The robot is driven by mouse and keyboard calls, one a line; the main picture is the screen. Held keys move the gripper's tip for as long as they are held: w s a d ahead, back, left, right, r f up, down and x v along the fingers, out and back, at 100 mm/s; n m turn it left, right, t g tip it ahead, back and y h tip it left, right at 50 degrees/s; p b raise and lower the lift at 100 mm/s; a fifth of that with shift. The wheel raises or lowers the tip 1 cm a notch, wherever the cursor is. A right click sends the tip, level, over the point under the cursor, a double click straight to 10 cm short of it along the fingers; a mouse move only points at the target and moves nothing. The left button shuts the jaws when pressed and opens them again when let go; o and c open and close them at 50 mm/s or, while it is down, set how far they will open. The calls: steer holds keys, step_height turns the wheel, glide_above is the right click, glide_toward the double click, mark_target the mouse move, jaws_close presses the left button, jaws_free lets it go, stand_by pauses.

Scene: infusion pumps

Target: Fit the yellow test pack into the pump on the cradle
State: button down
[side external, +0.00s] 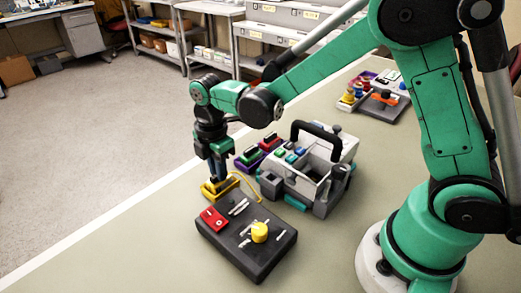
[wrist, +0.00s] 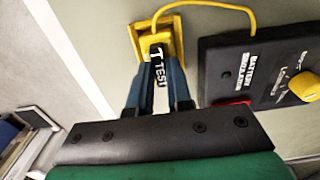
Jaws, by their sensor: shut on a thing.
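The yellow test pack (side external: 224,193) is at the left end of the dark battery simulator box, low over the table; I cannot tell whether it touches the table. It also shows in the wrist view (wrist: 139,40), with a "TEST" label between the fingers. My gripper (side external: 217,177) points down and is shut on the pack; its blue fingers show in the wrist view (wrist: 161,72). The pump (side external: 345,150), pale grey with a black handle and an open bay, stands on its grey and teal cradle (side external: 296,202), right of and behind my gripper.
A yellow cable joins the pack to the battery simulator box (side external: 262,262), which has a yellow knob (side external: 260,232) and a red part (side external: 213,218). Coloured packs (side external: 258,152) stand left of the pump. A tray with small parts (side external: 385,103) lies farther back. The table's left side is clear.

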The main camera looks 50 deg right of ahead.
steer(key=shift+r, duration=2.9)
steer(key=s+d+r, duration=0.1)
steer(key=s+d, duration=0.2)
steer(key=s, duration=0.1)
steer(key=s+d+r, duration=0.1)
steer(key=s+d, duration=0.3)
steer(key=s, duration=0.1)
steer(key=s+d+r, duration=0.2)
steer(key=s+d, duration=0.1)
steer(key=s, duration=0.1)
steer(key=shift+s+d+r, duration=0.1)
steer(key=shift+s+d, duration=0.2)
steer(key=shift+d, duration=0.1)
steer(key=shift+s+d, duration=0.15)
steer(key=shift+s, duration=0.25)
steer(key=shift+f, duration=2.65)
steer(key=shift+f, duration=1.1)
